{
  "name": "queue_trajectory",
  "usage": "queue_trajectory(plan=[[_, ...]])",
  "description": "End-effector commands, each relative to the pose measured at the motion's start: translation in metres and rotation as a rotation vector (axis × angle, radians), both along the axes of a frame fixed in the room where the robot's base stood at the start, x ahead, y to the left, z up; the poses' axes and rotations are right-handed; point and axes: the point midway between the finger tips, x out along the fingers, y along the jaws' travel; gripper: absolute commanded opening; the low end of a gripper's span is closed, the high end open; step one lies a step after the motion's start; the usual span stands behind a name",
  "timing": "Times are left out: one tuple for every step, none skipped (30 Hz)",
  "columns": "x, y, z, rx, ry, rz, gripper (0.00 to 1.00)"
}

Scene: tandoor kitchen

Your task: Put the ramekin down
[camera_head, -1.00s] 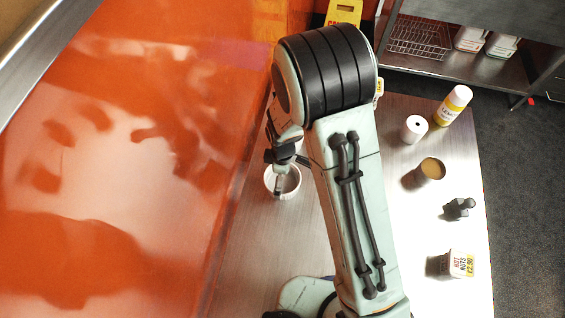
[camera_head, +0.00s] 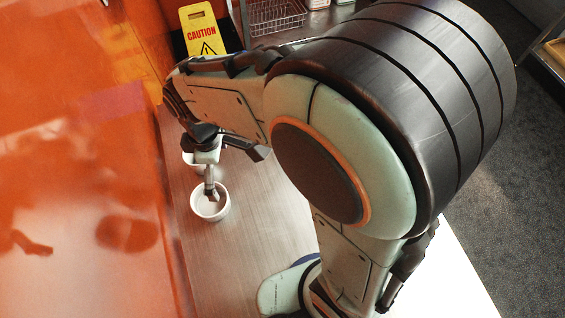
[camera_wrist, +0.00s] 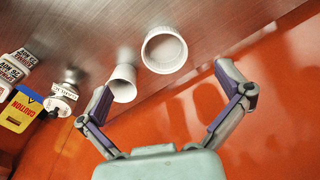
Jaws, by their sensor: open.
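A white round ramekin (camera_head: 213,214) stands upright on the steel counter (camera_head: 240,260), near the orange panel. In the wrist view the ramekin (camera_wrist: 163,53) shows its open top just beyond the fingertips, centred between them. My gripper (camera_head: 211,190) is right at the ramekin in the head view, with a finger overlapping its opening; the exact gap is hard to tell. In the wrist view my gripper (camera_wrist: 163,80) has its two fingers spread wide, with nothing held between them.
A second white cup (camera_wrist: 122,84) stands close by, partly overlapped by the left finger in the wrist view. An orange glossy panel (camera_head: 80,180) borders the counter on the left. A yellow caution sign (camera_head: 203,35) and a wire basket (camera_head: 275,15) are at the back.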

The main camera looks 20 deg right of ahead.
Motion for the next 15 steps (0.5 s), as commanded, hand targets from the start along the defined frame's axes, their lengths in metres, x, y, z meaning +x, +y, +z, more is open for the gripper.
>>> queue_trajectory(plan=[[-0.013, -0.021, 0.019, 0.014, -0.004, -0.155, 1.00], [-0.023, -0.033, 0.028, 0.018, 0.002, -0.254, 1.00], [-0.037, -0.047, 0.039, 0.021, 0.009, -0.382, 1.00], [-0.048, -0.056, 0.045, 0.023, 0.014, -0.474, 1.00], [-0.059, -0.064, 0.050, 0.025, 0.020, -0.562, 1.00], [-0.073, -0.074, 0.055, 0.027, 0.025, -0.672, 1.00], [-0.083, -0.079, 0.058, 0.027, 0.030, -0.748, 1.00], [-0.093, -0.084, 0.060, 0.026, 0.033, -0.816, 1.00], [-0.103, -0.089, 0.062, 0.026, 0.037, -0.894, 1.00], [-0.110, -0.091, 0.063, 0.026, 0.039, -0.943, 1.00], [-0.115, -0.093, 0.064, 0.024, 0.041, -0.984, 1.00], [-0.121, -0.095, 0.064, 0.023, 0.044, -1.027, 1.00], [-0.124, -0.096, 0.064, 0.022, 0.046, -1.050, 1.00], [-0.126, -0.097, 0.064, 0.021, 0.047, -1.065, 1.00], [-0.128, -0.097, 0.064, 0.021, 0.048, -1.079, 1.00]])
